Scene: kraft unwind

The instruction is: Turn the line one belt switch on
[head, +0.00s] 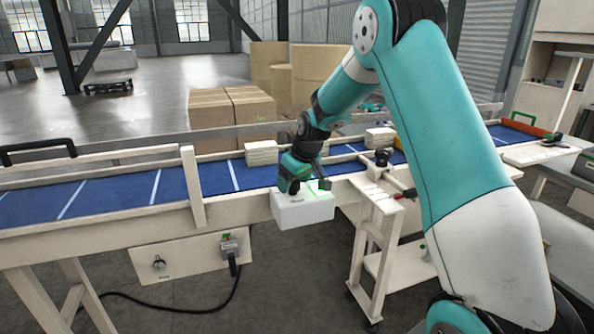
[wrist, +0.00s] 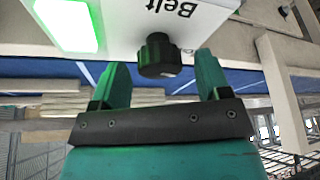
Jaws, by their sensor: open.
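The belt switch is a black round knob (wrist: 158,57) on a white control box (head: 303,212) at the near side of the conveyor. The wrist view shows the box (wrist: 190,22) upside down, with the word "Belt" and a lit green lamp (wrist: 70,24). My gripper (head: 297,187) is at the top of the box in the head view. In the wrist view my gripper (wrist: 160,75) is open, with one finger on each side of the knob and a visible gap to both. The head view hides the knob behind my gripper.
The blue conveyor belt (head: 110,194) runs behind the box, with pale stacks (head: 261,153) on it. A lower panel (head: 190,262) carries a small knob and a grey plug. A wooden stand (head: 376,235) is right of the box. Cardboard boxes (head: 225,111) stand behind the belt.

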